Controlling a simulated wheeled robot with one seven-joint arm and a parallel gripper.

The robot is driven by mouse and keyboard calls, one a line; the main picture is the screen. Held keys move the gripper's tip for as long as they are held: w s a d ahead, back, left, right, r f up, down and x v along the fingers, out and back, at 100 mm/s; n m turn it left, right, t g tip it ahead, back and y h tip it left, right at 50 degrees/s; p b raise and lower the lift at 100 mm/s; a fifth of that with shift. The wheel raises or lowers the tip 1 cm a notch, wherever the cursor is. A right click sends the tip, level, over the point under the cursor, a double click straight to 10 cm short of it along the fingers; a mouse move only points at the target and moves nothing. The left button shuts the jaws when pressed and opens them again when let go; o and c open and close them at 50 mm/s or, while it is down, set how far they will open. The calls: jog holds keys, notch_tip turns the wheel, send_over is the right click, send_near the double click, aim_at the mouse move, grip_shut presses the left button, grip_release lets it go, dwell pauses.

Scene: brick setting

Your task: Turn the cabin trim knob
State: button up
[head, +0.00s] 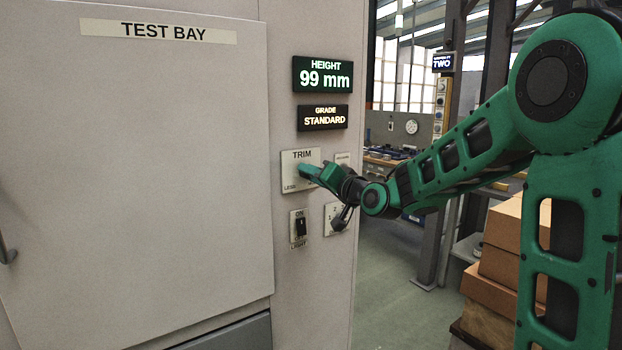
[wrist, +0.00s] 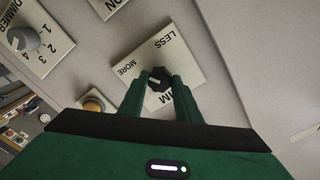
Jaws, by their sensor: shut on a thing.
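The trim knob (wrist: 158,80) is a small black knob with a pale pointer mark, on a cream plate lettered TRIM, LESS and MORE. In the wrist view my gripper (wrist: 160,82) has its two green fingers on either side of the knob, shut on it. In the head view the trim plate (head: 299,157) is on the cabinet's right panel, and my gripper (head: 306,170) reaches it from the right and hides the knob. Above it, a display (head: 323,76) reads HEIGHT 99 mm. A second display (head: 323,117) reads GRADE STANDARD.
Below the trim plate are a light switch (head: 300,226) and a dimmer knob, whose grey dial (wrist: 22,40) shows in the wrist view. An orange round button (wrist: 93,104) is close to my left finger. Cardboard boxes (head: 498,240) stand right of the cabinet.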

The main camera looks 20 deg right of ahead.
jog(key=shift+d, duration=0.25)
dwell(0.3)
jog(key=o, duration=1.1)
jog(key=shift+c, duration=0.2)
jog(key=shift+a, duration=0.1)
jog(key=shift+s, duration=0.1)
jog(key=v, duration=1)
jog(key=shift+s, duration=0.2)
